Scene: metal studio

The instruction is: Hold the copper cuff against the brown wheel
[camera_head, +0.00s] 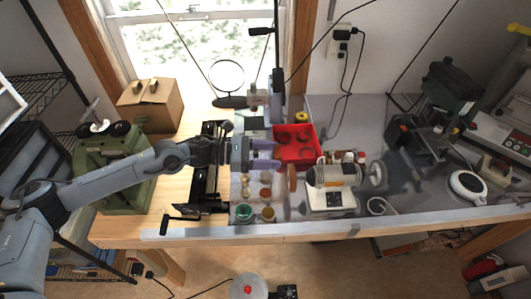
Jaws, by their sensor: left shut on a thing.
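The brown wheel (292,178) sits at the left end of a bench-top polishing motor (335,175); a pale wheel (377,174) is at its right end. My left gripper (266,154) reaches in from the left, with its two purple fingers pointing right. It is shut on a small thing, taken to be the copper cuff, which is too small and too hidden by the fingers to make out. The fingertips are up and left of the brown wheel in the picture, with a small gap between them. My right gripper is not in view.
A red tray (314,157) with round brown pieces lies behind the motor. Small jars, including a green one (244,212), stand below my left gripper in the picture. A black-railed machine (207,190) is to their left. Grey bench is clear right of the tray.

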